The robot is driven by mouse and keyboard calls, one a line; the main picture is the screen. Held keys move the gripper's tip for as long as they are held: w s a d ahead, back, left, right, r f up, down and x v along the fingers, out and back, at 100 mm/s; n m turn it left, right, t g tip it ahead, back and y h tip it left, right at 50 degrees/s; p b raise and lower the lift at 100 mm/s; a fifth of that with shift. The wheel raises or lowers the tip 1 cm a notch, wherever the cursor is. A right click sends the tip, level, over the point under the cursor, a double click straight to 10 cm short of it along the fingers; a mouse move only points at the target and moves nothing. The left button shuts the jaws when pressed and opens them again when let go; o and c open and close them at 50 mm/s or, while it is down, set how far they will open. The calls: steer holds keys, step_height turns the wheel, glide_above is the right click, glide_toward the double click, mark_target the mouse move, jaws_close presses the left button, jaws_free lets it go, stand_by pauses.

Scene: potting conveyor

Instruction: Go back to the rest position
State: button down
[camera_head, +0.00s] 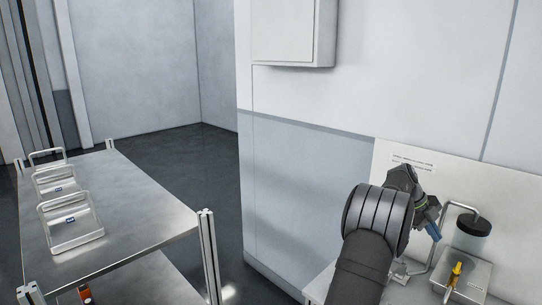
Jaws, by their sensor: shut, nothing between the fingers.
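My arm rises at the lower right, with its dark links in front of the bench. My gripper (434,232) shows small beyond the wrist, pointing down over the bench, partly hidden by the arm. It looks shut, and nothing shows held in it.
A metal plate (468,272) with a yellow-handled part (455,272) lies at the right. A wall cabinet (283,30) hangs above. Dark floor (190,150) is clear between cart and wall.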

steer(key=s+f, duration=0.1)
steer(key=s+d+f, duration=0.1)
steer(key=s, duration=0.1)
steer(key=s+f, duration=0.1)
steer(key=shift+s+d+f, duration=0.25)
steer(key=shift+f, duration=0.15)
steer(key=shift+s+d, duration=0.35)
steer(key=shift+s, duration=0.1)
